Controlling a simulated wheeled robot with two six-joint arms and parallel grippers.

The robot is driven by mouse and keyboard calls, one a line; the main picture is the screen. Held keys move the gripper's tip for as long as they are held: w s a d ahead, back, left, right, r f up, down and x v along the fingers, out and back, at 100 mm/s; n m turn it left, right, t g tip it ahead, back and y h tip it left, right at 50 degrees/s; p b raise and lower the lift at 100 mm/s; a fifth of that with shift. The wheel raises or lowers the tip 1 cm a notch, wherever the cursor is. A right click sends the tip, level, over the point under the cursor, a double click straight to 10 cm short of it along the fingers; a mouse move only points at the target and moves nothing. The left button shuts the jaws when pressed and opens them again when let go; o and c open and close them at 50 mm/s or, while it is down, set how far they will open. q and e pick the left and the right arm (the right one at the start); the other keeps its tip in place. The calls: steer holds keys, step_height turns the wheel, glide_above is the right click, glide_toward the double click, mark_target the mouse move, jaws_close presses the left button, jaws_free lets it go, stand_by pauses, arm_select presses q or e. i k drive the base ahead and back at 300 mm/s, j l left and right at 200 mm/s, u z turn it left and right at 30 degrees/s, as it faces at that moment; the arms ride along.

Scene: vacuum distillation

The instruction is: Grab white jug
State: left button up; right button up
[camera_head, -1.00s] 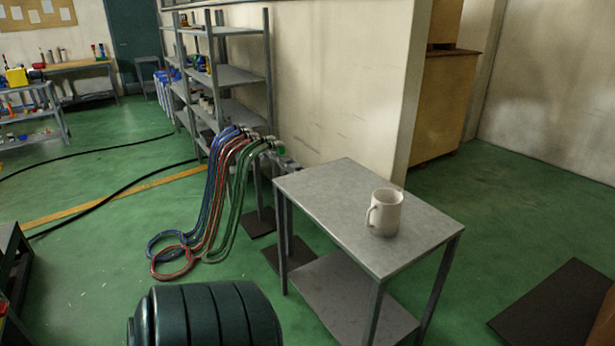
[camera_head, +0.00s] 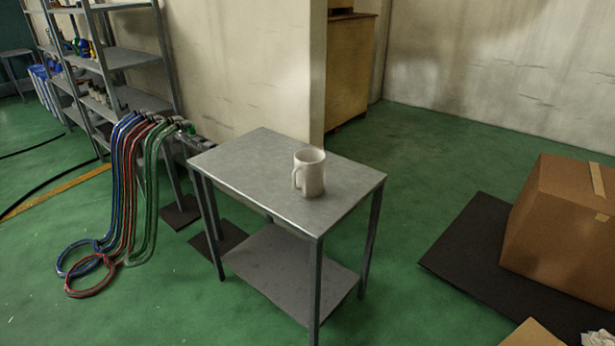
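The white jug (camera_head: 311,174) stands upright on the grey metal table (camera_head: 245,165), right of the middle of its top. Its handle points to the left. The jug's opening faces up, and its inside cannot be made out. Nothing touches the jug except the table top. Neither of my grippers shows in the head view.
Blue, red and green hoses (camera_head: 128,190) hang to the floor left of the table. A metal shelf (camera_head: 130,58) stands behind them. A cardboard box (camera_head: 560,228) sits on a dark mat (camera_head: 455,250) at the right. Green floor (camera_head: 400,180) is clear between table and mat.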

mark_target(309, 175)
steer(key=i+l, duration=0.15)
steer(key=l, duration=0.2)
steer(key=i+l, duration=0.1)
steer(key=l, duration=0.2)
steer(key=i+l, duration=0.15)
steer(key=l, duration=0.2)
steer(key=i+l, duration=0.15)
steer(key=l, duration=0.15)
steer(key=i+l, duration=0.15)
steer(key=l, duration=0.2)
